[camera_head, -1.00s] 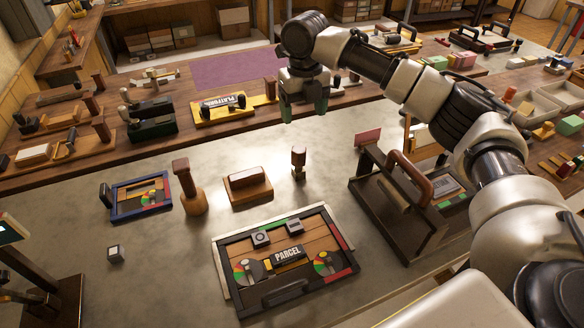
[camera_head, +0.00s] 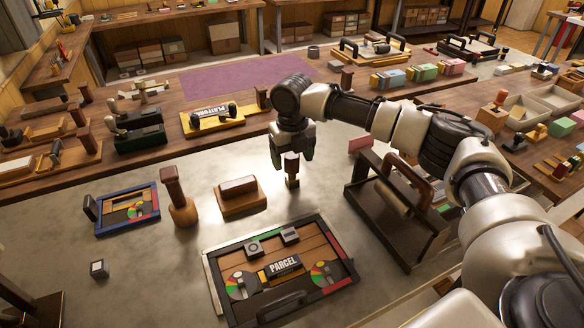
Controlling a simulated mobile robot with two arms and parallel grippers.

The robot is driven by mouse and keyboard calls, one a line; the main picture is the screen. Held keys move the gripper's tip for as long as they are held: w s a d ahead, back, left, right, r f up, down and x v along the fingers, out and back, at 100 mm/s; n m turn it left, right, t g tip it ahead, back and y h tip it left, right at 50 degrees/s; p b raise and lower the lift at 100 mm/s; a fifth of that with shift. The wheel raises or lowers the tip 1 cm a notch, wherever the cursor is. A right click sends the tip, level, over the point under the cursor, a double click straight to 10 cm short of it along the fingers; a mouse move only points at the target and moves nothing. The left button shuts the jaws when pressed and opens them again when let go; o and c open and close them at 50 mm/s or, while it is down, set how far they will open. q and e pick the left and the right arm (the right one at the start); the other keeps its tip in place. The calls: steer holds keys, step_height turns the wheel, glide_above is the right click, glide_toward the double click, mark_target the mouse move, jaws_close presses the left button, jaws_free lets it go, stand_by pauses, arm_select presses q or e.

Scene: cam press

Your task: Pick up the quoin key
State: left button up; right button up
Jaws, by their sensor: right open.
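The quoin key (camera_head: 292,181) stands upright on the grey stone surface behind the PARCEL form. It has a wooden handle at the top and a dark lower shaft. My right gripper (camera_head: 291,155) points down right over it, with its fingers open on either side of the handle. Whether the fingers touch the handle cannot be told. The top of the handle is partly hidden by the gripper. My left gripper is not in view.
The PARCEL form (camera_head: 304,248) lies in front. A wooden block (camera_head: 239,197), a wooden mallet (camera_head: 181,211) and a small blue-framed form (camera_head: 128,210) stand to the left. A dark press-like stand with a handle (camera_head: 382,225) is close on the right. Bare stone surrounds the key.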

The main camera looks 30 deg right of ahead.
mark_target(292, 166)
step_height(292, 166, down, 3)
steer(key=shift+f, duration=0.15)
steer(key=shift+c, duration=0.4)
steer(key=c, duration=0.9)
steer(key=shift+c, duration=0.2)
